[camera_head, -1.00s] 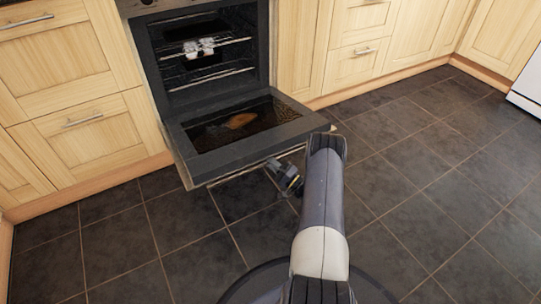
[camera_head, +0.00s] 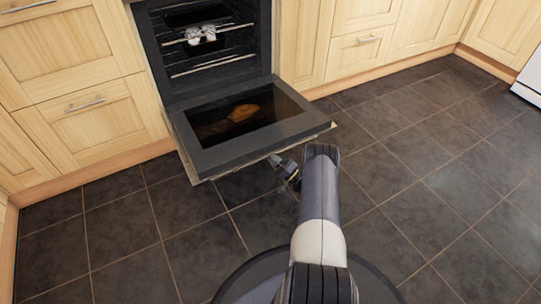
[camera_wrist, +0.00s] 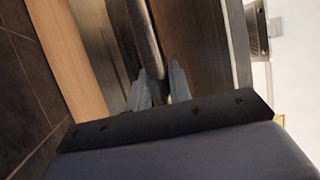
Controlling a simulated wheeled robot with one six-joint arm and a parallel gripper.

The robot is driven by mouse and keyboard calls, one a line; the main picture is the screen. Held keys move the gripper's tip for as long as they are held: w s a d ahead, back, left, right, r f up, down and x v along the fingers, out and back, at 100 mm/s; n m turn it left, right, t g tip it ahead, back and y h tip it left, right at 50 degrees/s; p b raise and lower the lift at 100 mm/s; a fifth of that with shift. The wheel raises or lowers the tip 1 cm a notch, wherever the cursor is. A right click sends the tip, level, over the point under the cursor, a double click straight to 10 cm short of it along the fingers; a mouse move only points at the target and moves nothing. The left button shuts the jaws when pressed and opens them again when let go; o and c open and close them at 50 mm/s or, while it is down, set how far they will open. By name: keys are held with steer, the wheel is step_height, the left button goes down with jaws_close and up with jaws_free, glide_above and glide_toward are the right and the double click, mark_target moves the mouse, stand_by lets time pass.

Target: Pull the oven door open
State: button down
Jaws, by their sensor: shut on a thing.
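The oven (camera_head: 205,50) stands in the cabinet row with its door (camera_head: 215,160) folded down, lying close to flat. The door's glass window (camera_head: 240,118) faces up. My gripper (camera_head: 277,162) is at the door's front edge, right of its middle. In the wrist view the door's handle bar (camera_wrist: 146,38) runs between the two fingers of my gripper (camera_wrist: 160,88), which are shut on it. In the head view the handle is mostly hidden under the door edge, and my arm hides part of my gripper.
Wire racks (camera_head: 212,70) and a small pale object (camera_head: 201,34) are inside the oven. Wooden cabinets (camera_head: 90,115) flank it on both sides. The dark tiled floor (camera_head: 420,180) is clear. A white appliance (camera_head: 530,82) stands at the far right.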

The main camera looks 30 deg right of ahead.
steer(key=c, duration=1.3)
jaws_free()
steer(key=shift+w, duration=0.15)
steer(key=p+v, duration=0.1)
steer(key=v, duration=1)
steer(key=shift+p, duration=0.3)
steer(key=shift+a, duration=0.1)
steer(key=b+x, duration=0.1)
steer(key=x, duration=0.9)
steer(key=shift+w+r+b, duration=0.1)
steer(key=shift+w+b, duration=0.05)
steer(key=shift+b, duration=0.2)
steer(key=shift+w+r, duration=0.1)
steer(key=shift+r, duration=0.15)
steer(key=shift+a, duration=0.1)
